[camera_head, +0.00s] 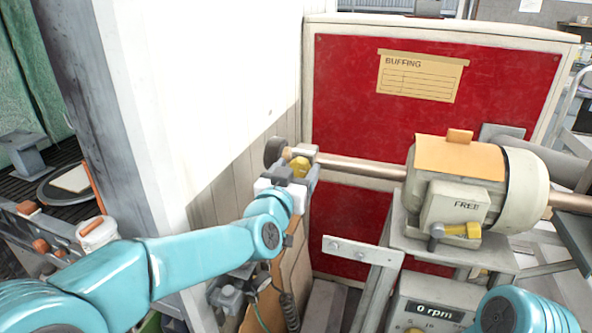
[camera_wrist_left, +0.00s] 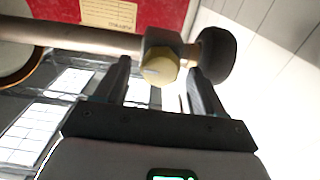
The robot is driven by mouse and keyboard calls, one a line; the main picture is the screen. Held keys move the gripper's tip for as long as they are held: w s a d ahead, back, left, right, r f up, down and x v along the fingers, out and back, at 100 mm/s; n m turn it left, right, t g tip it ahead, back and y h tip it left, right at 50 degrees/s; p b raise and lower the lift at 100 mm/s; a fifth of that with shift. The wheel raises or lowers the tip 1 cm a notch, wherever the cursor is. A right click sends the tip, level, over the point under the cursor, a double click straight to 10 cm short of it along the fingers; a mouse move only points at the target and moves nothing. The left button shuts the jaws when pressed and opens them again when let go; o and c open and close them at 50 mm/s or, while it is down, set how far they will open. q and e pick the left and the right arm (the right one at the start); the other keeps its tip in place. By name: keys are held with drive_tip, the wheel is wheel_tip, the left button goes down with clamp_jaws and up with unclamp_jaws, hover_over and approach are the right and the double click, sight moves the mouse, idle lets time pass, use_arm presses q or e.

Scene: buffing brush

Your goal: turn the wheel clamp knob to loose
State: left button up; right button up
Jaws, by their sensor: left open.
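The yellow clamp knob (camera_head: 299,166) sits on a grey block (camera_head: 304,150) at the left end of the horizontal shaft (camera_head: 358,168). A dark round wheel (camera_head: 273,151) is just left of it. In the left wrist view the knob (camera_wrist_left: 160,70) is faceted and faces the camera, with the dark wheel (camera_wrist_left: 219,55) to its right. My left gripper (camera_head: 292,172) is open at the knob. In the wrist view its two fingers (camera_wrist_left: 158,68) stand either side of the knob, with gaps visible; I cannot tell whether either touches. My right gripper is out of view.
The motor (camera_head: 455,180) is marked FREE and has a yellow-handled lever (camera_head: 460,230). A panel below (camera_head: 430,310) reads 0 rpm. A red board (camera_head: 340,90) stands behind the shaft. A white wall (camera_head: 210,90) is close on the left. A pale bracket (camera_head: 362,251) is below the shaft.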

use_arm(q)
drive_tip(key=shift+c, duration=0.3)
drive_tip(key=c, duration=1)
